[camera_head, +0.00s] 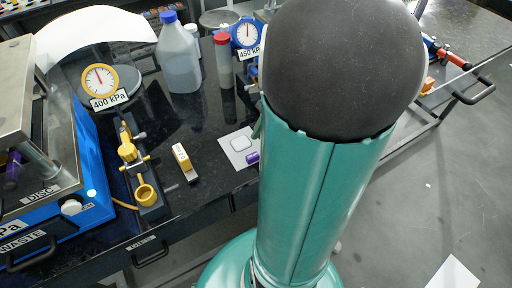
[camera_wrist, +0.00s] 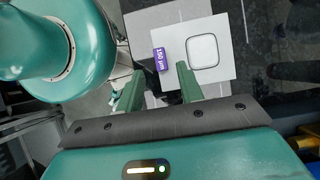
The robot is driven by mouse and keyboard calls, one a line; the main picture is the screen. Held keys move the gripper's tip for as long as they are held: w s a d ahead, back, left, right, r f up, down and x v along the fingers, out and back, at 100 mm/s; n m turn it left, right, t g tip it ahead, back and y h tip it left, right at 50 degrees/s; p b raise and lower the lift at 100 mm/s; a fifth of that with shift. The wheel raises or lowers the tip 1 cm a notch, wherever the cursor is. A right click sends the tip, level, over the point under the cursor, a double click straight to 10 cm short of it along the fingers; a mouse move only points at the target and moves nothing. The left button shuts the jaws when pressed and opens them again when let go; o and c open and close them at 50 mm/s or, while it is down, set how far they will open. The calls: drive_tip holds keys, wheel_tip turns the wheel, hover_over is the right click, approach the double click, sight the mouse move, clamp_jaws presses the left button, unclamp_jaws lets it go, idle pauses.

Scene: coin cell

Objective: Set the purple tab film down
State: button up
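The purple tab (camera_wrist: 160,60) of the film carries a "150 µm" label and shows in the wrist view at the left edge of a white square sheet (camera_wrist: 222,75). A rounded grey square outline (camera_wrist: 203,51) is on that sheet. I cannot tell where the film itself ends. In the camera_head view the purple tab (camera_head: 252,158) lies at the sheet's lower right corner, on the dark bench. My gripper (camera_wrist: 156,80) is open, its two green fingers well apart. The tab is just beyond the gap between the fingertips, with no finger seen touching it. My arm hides most of the gripper in the camera_head view.
A small yellow and white block (camera_head: 184,162) lies left of the sheet. A yellow-fitted stand (camera_head: 130,150), a gauge marked 400 kPa (camera_head: 100,80), a bottle (camera_head: 179,60) and a red-capped tube (camera_head: 224,62) stand farther left and behind. The bench's front edge is close.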

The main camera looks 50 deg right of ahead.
drive_tip(key=v, duration=0.7)
drive_tip(key=w+a+r+n+t+h, duration=0.1)
drive_tip(key=a+r+n+t+h, duration=0.1)
drive_tip(key=a+n, duration=0.8)
drive_tip(key=w+a+r+n+t+h, duration=0.1)
drive_tip(key=w+a+r+n+h, duration=0.1)
drive_tip(key=a+n, duration=0.9)
drive_tip(key=a+r+h, duration=0.1)
drive_tip(key=a+r, duration=0.1)
drive_tip(key=a, duration=0.1)
drive_tip(key=shift+a+t+h, duration=0.3)
drive_tip(key=shift+t+h, duration=0.1)
drive_tip(key=shift+s, duration=0.1)
